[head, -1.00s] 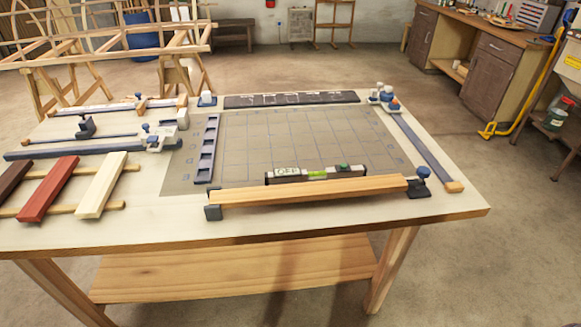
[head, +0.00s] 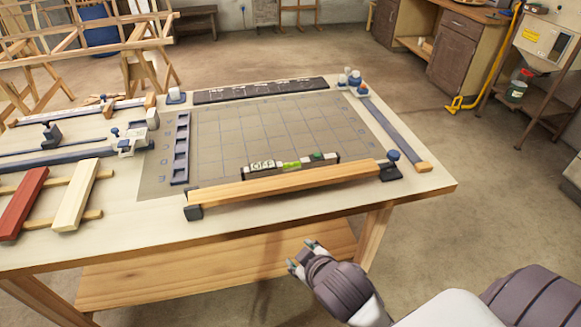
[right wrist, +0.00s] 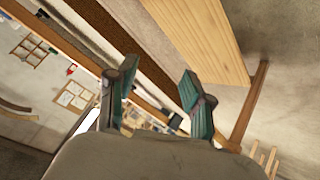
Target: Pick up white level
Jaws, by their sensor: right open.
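The level (head: 290,164) lies on the gridded mat (head: 285,125) in the head view, just behind a long wooden lath (head: 290,188) that hides its lower front. It shows a pale lettered panel at its left end, a green vial in the middle and dark parts to the right. My right gripper (head: 303,257) is in front of the table's near edge, apart from the level and the lath. In the right wrist view its two teal fingers (right wrist: 159,78) are spread with nothing between them. My left gripper is out of view.
A clamp (head: 391,165) stands at the lath's right end and a dark block (head: 193,212) at its left. Red and cream laths (head: 76,194) lie at the left. A slotted blue strip (head: 181,148) borders the mat. The mat behind the level is clear.

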